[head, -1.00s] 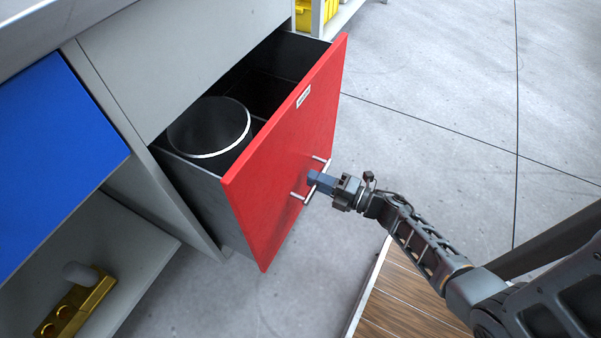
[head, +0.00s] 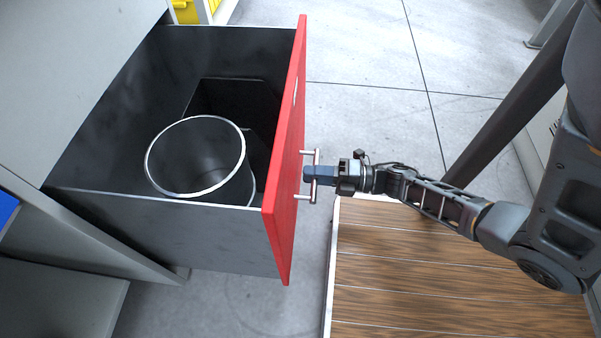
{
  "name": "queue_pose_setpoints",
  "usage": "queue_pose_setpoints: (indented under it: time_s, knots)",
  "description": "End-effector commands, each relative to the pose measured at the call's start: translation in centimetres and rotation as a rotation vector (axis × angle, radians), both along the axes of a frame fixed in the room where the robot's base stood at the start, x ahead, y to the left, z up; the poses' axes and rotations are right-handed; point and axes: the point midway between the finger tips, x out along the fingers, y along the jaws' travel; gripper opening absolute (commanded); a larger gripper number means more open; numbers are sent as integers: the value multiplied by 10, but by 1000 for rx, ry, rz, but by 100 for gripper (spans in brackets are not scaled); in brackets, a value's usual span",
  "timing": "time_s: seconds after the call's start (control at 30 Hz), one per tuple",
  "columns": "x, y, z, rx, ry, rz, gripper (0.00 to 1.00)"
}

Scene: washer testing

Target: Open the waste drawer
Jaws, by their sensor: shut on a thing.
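The waste drawer stands pulled far out of the grey cabinet, with its red front (head: 288,160) facing right. Its dark grey side wall (head: 170,235) and open inside show. A round dark bin (head: 200,158) with a pale rim stands inside it. A metal bar handle (head: 313,188) sticks out from the red front. My gripper (head: 314,176) is at the handle, with its blue fingers shut on the bar. The arm reaches in from the right.
The grey cabinet top (head: 70,70) lies at the upper left, with a sliver of a blue front (head: 6,208) at the left edge. A wood-plank platform (head: 440,270) lies at lower right. Bare concrete floor (head: 370,60) shows behind the handle. A yellow item (head: 186,11) is at the top.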

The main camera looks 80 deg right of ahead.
Motion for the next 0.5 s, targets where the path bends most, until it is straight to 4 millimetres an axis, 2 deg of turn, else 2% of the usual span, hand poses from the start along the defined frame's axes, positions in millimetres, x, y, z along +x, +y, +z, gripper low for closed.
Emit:
queue_pose_setpoints:
  time_s: [0.2, 0.5]
  knots:
    - [-11, 0, -1, 0, 2, 1, 0]
    - [-13, 0, -1, 0, 2, 0, 0]
